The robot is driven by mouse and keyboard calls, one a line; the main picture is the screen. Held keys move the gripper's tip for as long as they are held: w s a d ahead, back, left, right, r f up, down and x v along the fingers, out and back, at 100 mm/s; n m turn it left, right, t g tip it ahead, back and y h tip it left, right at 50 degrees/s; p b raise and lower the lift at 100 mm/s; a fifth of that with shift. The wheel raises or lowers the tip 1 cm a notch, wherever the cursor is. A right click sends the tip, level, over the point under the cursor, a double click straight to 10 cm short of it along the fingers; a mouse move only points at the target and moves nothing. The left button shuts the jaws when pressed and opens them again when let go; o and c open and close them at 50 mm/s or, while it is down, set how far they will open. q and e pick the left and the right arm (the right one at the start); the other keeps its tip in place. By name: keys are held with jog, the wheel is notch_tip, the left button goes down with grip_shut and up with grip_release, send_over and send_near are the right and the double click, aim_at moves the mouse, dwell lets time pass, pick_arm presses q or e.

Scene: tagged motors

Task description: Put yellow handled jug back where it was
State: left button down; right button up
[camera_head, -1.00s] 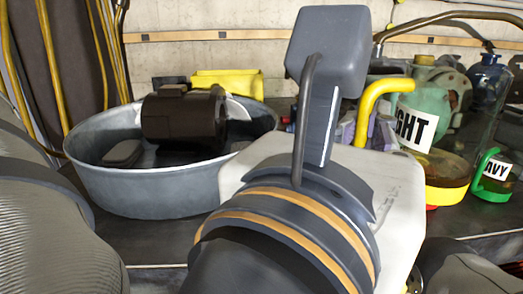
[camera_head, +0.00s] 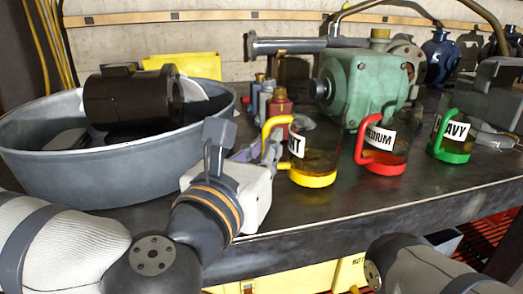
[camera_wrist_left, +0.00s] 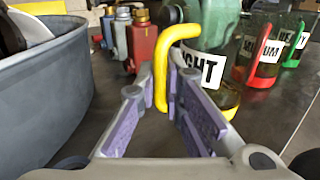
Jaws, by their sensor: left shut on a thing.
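The yellow handled jug (camera_head: 314,178) is clear, with a yellow base and a white label ending in "HT". It is upright at the bench's front, left of the red handled jug (camera_head: 385,150). Its label reads "IGHT" in the left wrist view (camera_wrist_left: 212,72). My left gripper (camera_head: 268,152) reaches it from the left and is shut on its yellow handle, which shows between the purple finger pads (camera_wrist_left: 163,88). The jug's base looks level with the bench top; I cannot tell whether it touches. My right gripper is out of view.
A green handled jug (camera_head: 450,145) labelled "AVY" stands beyond the red one. A grey tub (camera_head: 100,180) holding a dark motor (camera_head: 135,105) is at left. A green motor (camera_head: 365,88) and small bottles (camera_head: 277,104) stand behind. Bare bench (camera_head: 330,210) lies in front.

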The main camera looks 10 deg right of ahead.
pick_arm(q)
jog(key=shift+f, duration=0.15)
jog(key=c, duration=2.1)
grip_release()
jog(key=shift+f, duration=0.15)
jog(key=shift+c, duration=0.2)
jog(key=o, duration=0.4)
